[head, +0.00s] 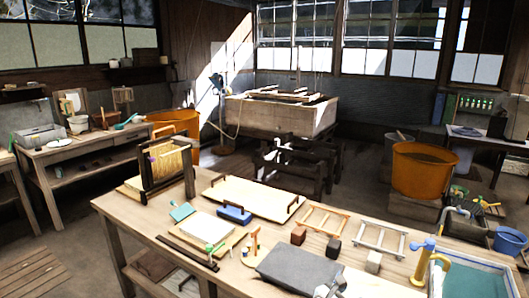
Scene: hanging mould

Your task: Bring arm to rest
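The workbench (135,218) fills the lower middle. On it an upright dark wooden frame (145,165) holds a yellowish slatted panel (172,163) at the back left. A large pale board (255,197) with dark handles lies flat beside it. Two small ladder-like wooden frames lie to the right, one light brown (322,218) and one paler (381,236).
A dark grey slab (298,270), a blue block (234,214) and small wooden blocks (298,235) crowd the bench. A teal-lined basin (472,279) with a yellow pump (422,262) stands at right. Behind are an orange tub (424,170) and a large vat (270,114). Floor at left is partly open.

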